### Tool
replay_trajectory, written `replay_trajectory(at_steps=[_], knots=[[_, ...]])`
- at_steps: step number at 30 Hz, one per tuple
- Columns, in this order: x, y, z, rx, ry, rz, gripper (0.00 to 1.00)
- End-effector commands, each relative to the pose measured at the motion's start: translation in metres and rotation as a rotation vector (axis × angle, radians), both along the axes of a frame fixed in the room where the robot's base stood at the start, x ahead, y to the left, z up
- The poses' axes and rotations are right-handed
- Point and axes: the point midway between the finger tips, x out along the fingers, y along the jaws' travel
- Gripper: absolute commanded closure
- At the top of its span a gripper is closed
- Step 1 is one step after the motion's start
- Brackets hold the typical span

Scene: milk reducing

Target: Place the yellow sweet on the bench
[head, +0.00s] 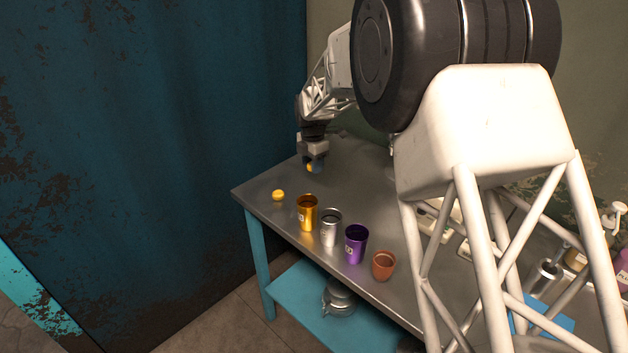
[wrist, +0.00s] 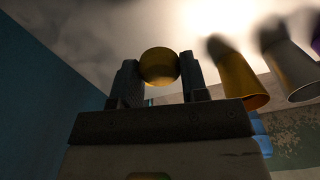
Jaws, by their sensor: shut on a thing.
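My gripper (head: 317,166) is low over the far left part of the grey metal bench (head: 345,165). In the wrist view, my gripper (wrist: 158,72) is shut on a round yellow sweet (wrist: 158,64), held between the two fingertips. This held sweet (head: 310,168) shows only partly in the head view, beside a finger. I cannot tell whether it touches the bench. A second round yellow sweet (head: 278,195) lies on the bench near its left corner, apart from my gripper.
A gold cup (head: 307,214), a silver cup (head: 330,229), a purple cup (head: 356,245) and a small brown pot (head: 383,266) stand in a row along the bench's front edge. Bottles (head: 620,268) are at the far right. Bare bench surrounds my gripper.

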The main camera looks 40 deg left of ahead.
Motion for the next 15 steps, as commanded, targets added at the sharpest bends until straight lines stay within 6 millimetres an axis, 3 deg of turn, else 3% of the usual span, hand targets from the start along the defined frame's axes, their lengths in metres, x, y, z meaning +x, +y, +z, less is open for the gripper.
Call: replay_trajectory(at_steps=[9, 15], knots=[[0.0, -0.001, -0.042, -0.002, 0.001, 0.0, 0.82], [0.0, 0.0, -0.049, -0.001, 0.0, 0.0, 0.82]])
